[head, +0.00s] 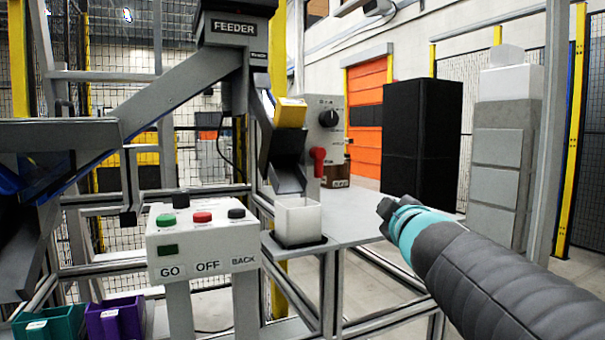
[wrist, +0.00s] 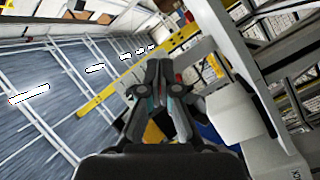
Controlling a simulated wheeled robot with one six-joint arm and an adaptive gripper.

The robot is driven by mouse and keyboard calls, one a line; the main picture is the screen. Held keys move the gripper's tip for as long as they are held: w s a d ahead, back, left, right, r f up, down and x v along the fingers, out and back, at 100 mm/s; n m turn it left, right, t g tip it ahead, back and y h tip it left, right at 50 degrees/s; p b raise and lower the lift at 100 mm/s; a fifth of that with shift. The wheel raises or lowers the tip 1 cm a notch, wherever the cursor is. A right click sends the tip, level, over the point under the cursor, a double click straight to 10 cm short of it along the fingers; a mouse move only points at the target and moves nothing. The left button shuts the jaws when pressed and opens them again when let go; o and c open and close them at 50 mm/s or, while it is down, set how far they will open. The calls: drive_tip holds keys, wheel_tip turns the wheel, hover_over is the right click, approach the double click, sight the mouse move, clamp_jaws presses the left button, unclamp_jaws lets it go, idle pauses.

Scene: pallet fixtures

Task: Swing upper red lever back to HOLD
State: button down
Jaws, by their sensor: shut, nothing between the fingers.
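The lettering on the panel is too small to read. My gripper (head: 384,212) is to the right of the lever and lower in the head view, apart from it. In the wrist view my gripper (wrist: 161,66) is shut with its fingers together and empty. I cannot make out the lever in the wrist view.
A feeder (head: 234,28) has a chute with a yellow block (head: 290,112) above a white bin (head: 297,222). A button box (head: 203,240) with GO, OFF and BACK stands in front. Black cabinets (head: 421,140) stand behind. The grey tabletop (head: 365,215) right of the bin is mostly clear.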

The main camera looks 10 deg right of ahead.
drive_tip(key=w+a+r+n+t+y, duration=0.1)
drive_tip(key=w+a+r+n+y, duration=0.15)
drive_tip(key=r+n, duration=0.2)
drive_tip(key=n+g+y, duration=0.3)
drive_tip(key=n+y, duration=0.5)
drive_tip(key=n, duration=0.2)
approach(318, 162)
drive_tip(key=shift+s+a+f, duration=0.35)
drive_tip(key=shift+f, duration=0.15)
drive_tip(key=shift+s+a+f, duration=0.3)
drive_tip(key=shift+f, duration=0.2)
drive_tip(key=x, duration=1)
